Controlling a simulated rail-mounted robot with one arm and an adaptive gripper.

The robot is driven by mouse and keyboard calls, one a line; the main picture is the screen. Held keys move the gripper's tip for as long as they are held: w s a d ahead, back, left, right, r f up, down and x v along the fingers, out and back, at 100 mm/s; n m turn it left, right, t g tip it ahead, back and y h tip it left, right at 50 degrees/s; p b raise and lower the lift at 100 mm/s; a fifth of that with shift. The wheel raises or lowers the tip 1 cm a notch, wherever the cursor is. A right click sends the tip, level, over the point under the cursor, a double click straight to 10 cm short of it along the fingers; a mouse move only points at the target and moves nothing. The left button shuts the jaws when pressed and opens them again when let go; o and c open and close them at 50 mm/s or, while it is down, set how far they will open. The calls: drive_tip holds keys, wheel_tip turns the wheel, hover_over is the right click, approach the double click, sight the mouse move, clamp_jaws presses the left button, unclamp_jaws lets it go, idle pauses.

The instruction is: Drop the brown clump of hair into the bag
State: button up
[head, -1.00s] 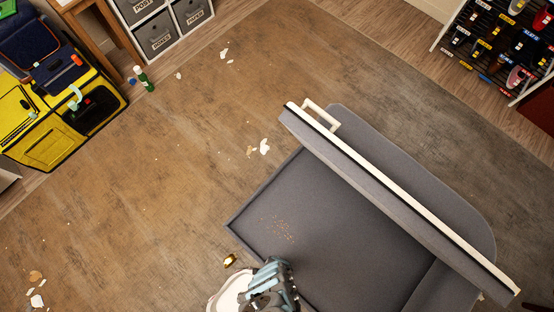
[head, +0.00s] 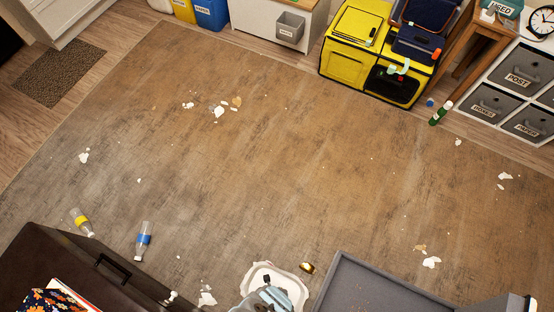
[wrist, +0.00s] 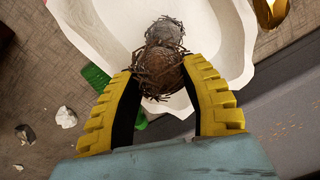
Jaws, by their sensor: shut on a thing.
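My gripper (wrist: 160,76) has its yellow ribbed fingers closed around the brown clump of hair (wrist: 158,84), a tangle of dark strands. A greyer tangled clump (wrist: 165,34) shows just beyond it; I cannot tell whether it is separate or how deep it lies. The white open bag (wrist: 225,30) is behind and below the clump in the wrist view, so the gripper is over its mouth. In the head view the bag (head: 291,282) is at the bottom centre, partly covered by my gripper (head: 268,296). The clump cannot be made out there.
A grey padded piece (head: 375,285) is right of the bag, with a small gold item (head: 306,267) between. Two bottles (head: 143,238) and a dark case (head: 70,262) are left. White scraps (head: 219,111) are scattered over the open rug. A green piece (wrist: 97,77) is near the bag.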

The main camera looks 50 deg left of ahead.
drive_tip(key=shift+f+b, duration=2.25)
drive_tip(key=shift+f, duration=0.3)
drive_tip(key=o, duration=0.8)
drive_tip(key=shift+a, duration=0.1)
drive_tip(key=shift+c, duration=0.2)
drive_tip(key=shift+r, duration=0.1)
